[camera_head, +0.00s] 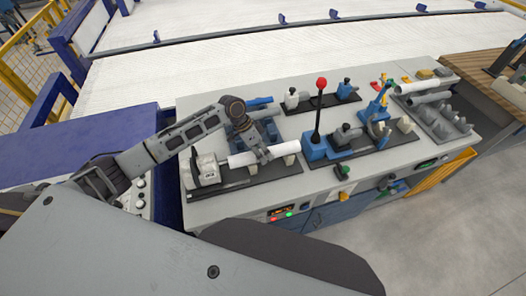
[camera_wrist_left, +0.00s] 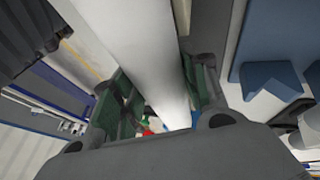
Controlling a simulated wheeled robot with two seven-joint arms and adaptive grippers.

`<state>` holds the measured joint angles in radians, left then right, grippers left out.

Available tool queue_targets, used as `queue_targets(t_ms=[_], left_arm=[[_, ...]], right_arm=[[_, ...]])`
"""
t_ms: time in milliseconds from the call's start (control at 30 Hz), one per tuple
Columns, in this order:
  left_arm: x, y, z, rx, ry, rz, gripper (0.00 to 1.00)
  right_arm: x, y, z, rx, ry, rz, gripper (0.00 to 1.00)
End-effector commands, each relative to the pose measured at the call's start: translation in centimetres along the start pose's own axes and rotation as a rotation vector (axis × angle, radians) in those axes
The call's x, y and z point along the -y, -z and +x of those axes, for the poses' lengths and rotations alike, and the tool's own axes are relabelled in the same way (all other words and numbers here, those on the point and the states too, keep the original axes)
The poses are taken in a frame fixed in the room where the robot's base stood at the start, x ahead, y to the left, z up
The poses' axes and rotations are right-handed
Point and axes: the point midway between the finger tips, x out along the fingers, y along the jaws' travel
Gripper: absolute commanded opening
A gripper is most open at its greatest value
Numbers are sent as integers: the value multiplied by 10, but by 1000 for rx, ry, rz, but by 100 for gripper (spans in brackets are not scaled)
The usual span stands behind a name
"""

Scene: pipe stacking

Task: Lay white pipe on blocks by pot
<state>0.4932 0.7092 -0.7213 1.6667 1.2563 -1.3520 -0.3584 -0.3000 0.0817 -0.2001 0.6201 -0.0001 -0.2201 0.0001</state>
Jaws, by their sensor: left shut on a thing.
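The white pipe (camera_head: 241,159) lies roughly level over the front left dark plate (camera_head: 265,174) in the head view. My left gripper (camera_head: 265,153) is shut around it from above. In the left wrist view the pipe (camera_wrist_left: 150,50) runs between the two green-padded fingers (camera_wrist_left: 158,95). A grey-white round fitting (camera_head: 207,169), perhaps the pot, stands at the pipe's left end. A pale block (camera_head: 289,159) shows by its right end. I cannot tell whether the pipe touches the blocks, as the gripper hides part of it. My right gripper is not in view.
A red-knobbed lever (camera_head: 321,84) on a blue base stands upright to the right. Behind my gripper is a blue fixture (camera_head: 258,102). A grey rack (camera_head: 440,118) with pipes sits at the right of the grey bench (camera_head: 216,207). The bench's front strip is mostly clear.

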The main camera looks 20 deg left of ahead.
Motion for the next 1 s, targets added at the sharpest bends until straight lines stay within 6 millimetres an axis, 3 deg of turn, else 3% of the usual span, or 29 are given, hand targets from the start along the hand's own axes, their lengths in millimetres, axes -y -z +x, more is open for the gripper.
queue_targets(t_ms=[233,267,467,1000], left_arm=[[0,0,0,-1,0,0,17],[0,0,0,-1,0,0,45],[0,0,0,-1,0,0,69],[1,0,-8,0,1,0,69]], right_arm=[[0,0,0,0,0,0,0],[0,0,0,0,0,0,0],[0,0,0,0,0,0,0],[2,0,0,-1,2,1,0]])
